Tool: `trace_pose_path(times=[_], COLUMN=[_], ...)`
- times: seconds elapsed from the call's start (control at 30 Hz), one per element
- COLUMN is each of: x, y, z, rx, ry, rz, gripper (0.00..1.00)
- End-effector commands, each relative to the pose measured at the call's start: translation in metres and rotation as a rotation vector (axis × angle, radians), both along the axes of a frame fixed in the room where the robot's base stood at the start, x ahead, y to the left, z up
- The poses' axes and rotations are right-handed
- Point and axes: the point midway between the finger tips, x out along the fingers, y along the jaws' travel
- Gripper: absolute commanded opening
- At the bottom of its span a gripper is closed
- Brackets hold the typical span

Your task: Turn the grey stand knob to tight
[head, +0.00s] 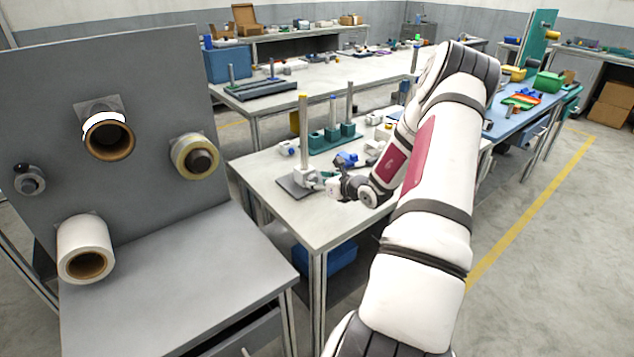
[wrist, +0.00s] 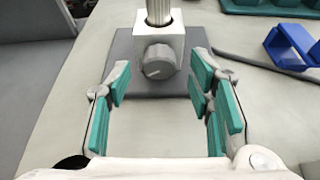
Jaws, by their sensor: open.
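In the head view the stand's base plate (head: 292,187) and yellow-topped post (head: 303,115) are left of my gripper (head: 326,186). The knob is too small to make out there.
A blue holder (wrist: 290,45) lies to the right of the stand. A teal rack with posts (head: 332,138) stands behind it on the white table (head: 300,226). A grey panel with film rolls (head: 130,200) stands at the left. The tabletop before the knob is clear.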

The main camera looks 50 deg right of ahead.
Motion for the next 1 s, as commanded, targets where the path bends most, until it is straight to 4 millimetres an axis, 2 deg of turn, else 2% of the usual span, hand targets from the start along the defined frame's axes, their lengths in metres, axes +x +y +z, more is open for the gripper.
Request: trace_pose_path(times=[0.3, 0.5, 0.7, 1.0], x=[-0.058, -0.085, -0.095, -0.096], y=[0.012, 0.019, 0.022, 0.023], z=[0.025, 0.036, 0.041, 0.041], rx=[0.000, 0.000, 0.000, 0.000], ry=[0.001, 0.000, 0.000, 0.000], rz=[-0.002, -0.001, 0.001, 0.003], gripper=[0.48, 0.48, 0.48, 0.48])
